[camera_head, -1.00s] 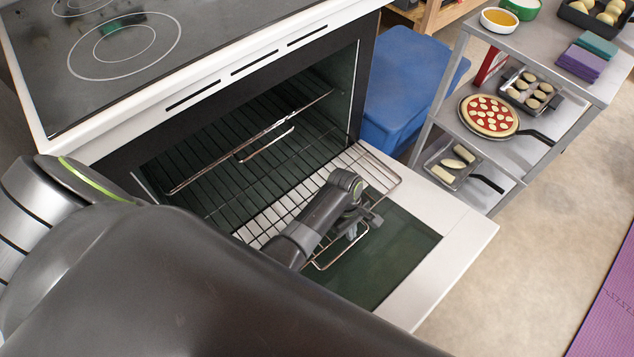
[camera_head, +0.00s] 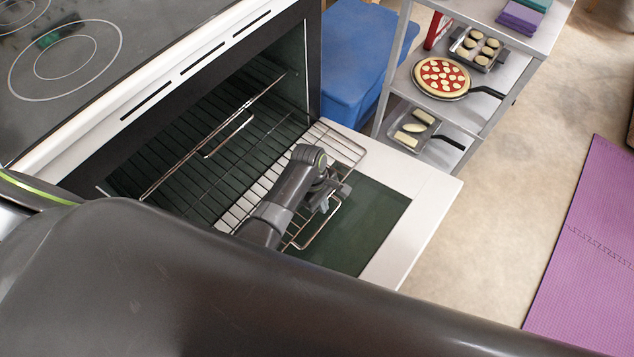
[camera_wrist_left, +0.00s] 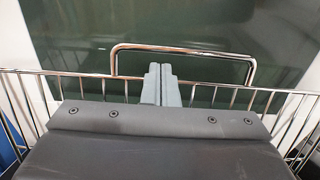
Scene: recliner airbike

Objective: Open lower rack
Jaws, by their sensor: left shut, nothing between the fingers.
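The lower rack (camera_head: 247,203) is a wire rack that sticks out of the oven over the lowered door (camera_head: 425,205). Its looped front handle (camera_head: 322,230) hangs over the door's dark glass and also shows in the wrist view (camera_wrist_left: 185,48). My left gripper (camera_head: 340,190) is at the rack's front edge. In the wrist view its two grey fingers (camera_wrist_left: 161,85) are together, across the front wire inside the handle loop's width, with nothing seen between them. My wrist hides part of the rack. My right gripper is not in view.
An upper rack (camera_head: 222,137) with its own handle is inside the oven. A blue bin (camera_head: 350,60) stands beside the oven. A metal shelf unit (camera_head: 480,115) holds a pizza (camera_head: 442,77) and pans. The floor right of the door is clear up to a purple mat (camera_head: 590,250).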

